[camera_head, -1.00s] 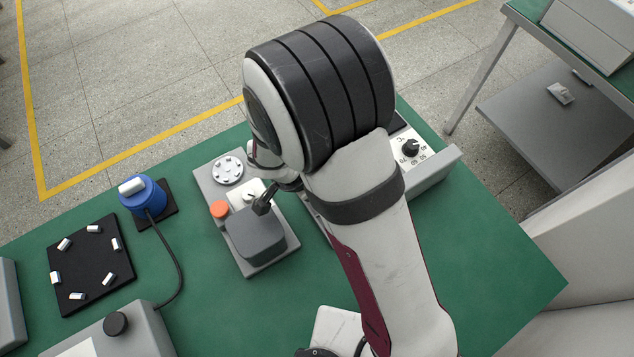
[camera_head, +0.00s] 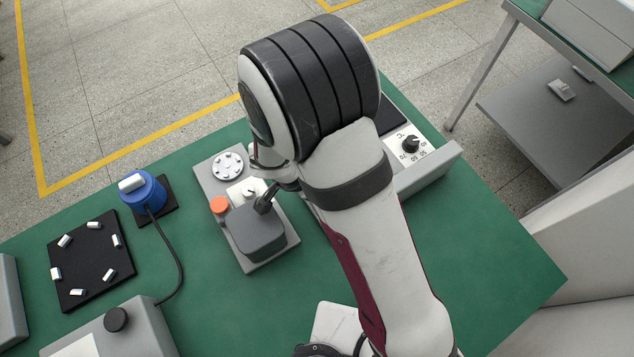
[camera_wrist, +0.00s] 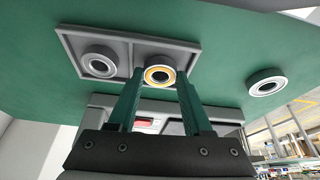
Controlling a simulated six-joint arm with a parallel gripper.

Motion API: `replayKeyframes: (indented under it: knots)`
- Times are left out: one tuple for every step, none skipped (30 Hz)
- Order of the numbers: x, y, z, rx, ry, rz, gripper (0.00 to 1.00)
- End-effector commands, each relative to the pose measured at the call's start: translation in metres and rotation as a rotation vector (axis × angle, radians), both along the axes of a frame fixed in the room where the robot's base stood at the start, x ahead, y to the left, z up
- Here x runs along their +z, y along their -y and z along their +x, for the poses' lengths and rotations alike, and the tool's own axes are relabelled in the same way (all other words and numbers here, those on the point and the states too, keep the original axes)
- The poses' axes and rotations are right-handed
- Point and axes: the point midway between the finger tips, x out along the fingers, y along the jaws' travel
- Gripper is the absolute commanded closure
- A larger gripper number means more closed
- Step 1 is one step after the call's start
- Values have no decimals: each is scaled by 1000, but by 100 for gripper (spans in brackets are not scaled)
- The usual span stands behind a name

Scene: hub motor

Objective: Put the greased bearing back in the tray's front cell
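The greased bearing (camera_wrist: 160,76), with a yellow ring around its dark bore, sits between the fingertips of my gripper (camera_wrist: 160,78) in the wrist view. The fingers close on it from both sides. It is at the right-hand cell of the grey two-cell tray (camera_wrist: 126,43); whether it rests on the cell floor I cannot tell. A plain bearing (camera_wrist: 99,63) lies in the left-hand cell. In the head view my arm hides the gripper, the bearing and the tray.
Another bearing (camera_wrist: 267,82) lies on the green table beside the tray. In the head view, a grey station with an orange button (camera_head: 220,205), a blue pot (camera_head: 142,191) and a black plate (camera_head: 92,261) with white pieces stand left of my arm. A dial box (camera_head: 412,147) stands behind it.

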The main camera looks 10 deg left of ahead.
Motion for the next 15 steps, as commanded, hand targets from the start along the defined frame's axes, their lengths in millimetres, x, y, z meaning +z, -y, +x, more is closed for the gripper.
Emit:
replayKeyframes:
  knots:
    - [0, 0, 0, 0, 0, 0, 42]
    - [0, 0, 0, 0, 0, 0, 36]
    - [0, 0, 0, 0, 0, 0, 29]
    - [0, 0, 0, 0, 0, 0, 24]
    - [0, 0, 0, -1, 0, 0, 18]
    - [0, 0, 0, -1, 0, 0, 16]
    - [0, 0, 0, -1, 0, 0, 16]
    - [0, 0, 0, -1, 0, 0, 16]
    - [0, 0, 0, -1, 0, 0, 16]
    - [0, 0, 0, -1, 0, 0, 16]
    - [1, 0, 0, -1, 0, 0, 16]
    - [2, 0, -1, -2, 1, 0, 16]
    - [4, -1, -1, -3, 2, 0, 16]
    - [7, -2, -1, -2, 3, 0, 16]
    - [13, -4, -3, -2, 4, 2, 16]
